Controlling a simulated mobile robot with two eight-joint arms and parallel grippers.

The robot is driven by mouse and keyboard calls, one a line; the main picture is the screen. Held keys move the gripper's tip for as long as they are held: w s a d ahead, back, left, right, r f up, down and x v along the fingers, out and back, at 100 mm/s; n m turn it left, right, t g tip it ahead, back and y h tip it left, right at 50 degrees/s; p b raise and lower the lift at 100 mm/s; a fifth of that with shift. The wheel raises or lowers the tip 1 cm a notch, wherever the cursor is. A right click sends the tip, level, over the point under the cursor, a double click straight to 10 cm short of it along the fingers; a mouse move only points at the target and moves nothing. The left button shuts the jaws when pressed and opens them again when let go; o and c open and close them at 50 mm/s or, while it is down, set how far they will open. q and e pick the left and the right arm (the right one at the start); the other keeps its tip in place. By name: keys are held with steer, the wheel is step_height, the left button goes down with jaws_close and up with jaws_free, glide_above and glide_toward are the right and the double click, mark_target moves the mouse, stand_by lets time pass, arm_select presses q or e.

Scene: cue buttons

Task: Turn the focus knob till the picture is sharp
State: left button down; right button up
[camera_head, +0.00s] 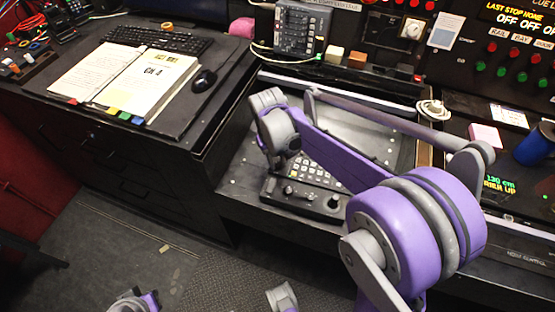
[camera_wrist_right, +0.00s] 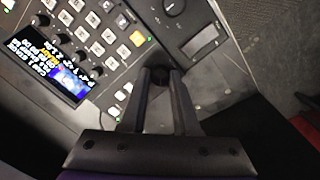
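The control panel (camera_head: 303,192) with rows of pale buttons and black knobs sits on the desk below my right arm in the head view. In the right wrist view, my right gripper (camera_wrist_right: 161,78) points at this panel. Its two black fingers stand a little apart, with a dark round knob (camera_wrist_right: 160,71) at their tips. I cannot tell whether they press on it. Another black knob (camera_wrist_right: 174,7) is beyond the fingers. A small lit screen (camera_wrist_right: 47,66) shows text and a blue and yellow patch; its sharpness is unclear.
An open binder (camera_head: 125,78), a keyboard (camera_head: 160,39) and a mouse (camera_head: 204,80) lie on the left desk. A phone-like keypad unit (camera_head: 302,29) stands behind. A blue mug (camera_head: 535,146) and a pink block (camera_head: 486,136) are at the right. The floor in front is mostly clear.

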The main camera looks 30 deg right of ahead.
steer(key=o, duration=0.5)
steer(key=shift+c, duration=0.2)
step_height(320, 180, up, 11)
steer(key=a+p, duration=0.1)
steer(key=shift+w+p, duration=0.15)
steer(key=shift+p, duration=0.2)
steer(key=s+a+t+p, duration=0.3)
steer(key=s+p, duration=0.1)
steer(key=s, duration=0.4)
steer(key=s+a+r+t+y+p, duration=0.1)
steer(key=s+a+t+p, duration=0.1)
steer(key=s+p, duration=0.3)
steer(key=shift+s+a+r+n+t, duration=0.3)
steer(key=shift+s+a+n+t, duration=0.15)
steer(key=shift+s, duration=1.3)
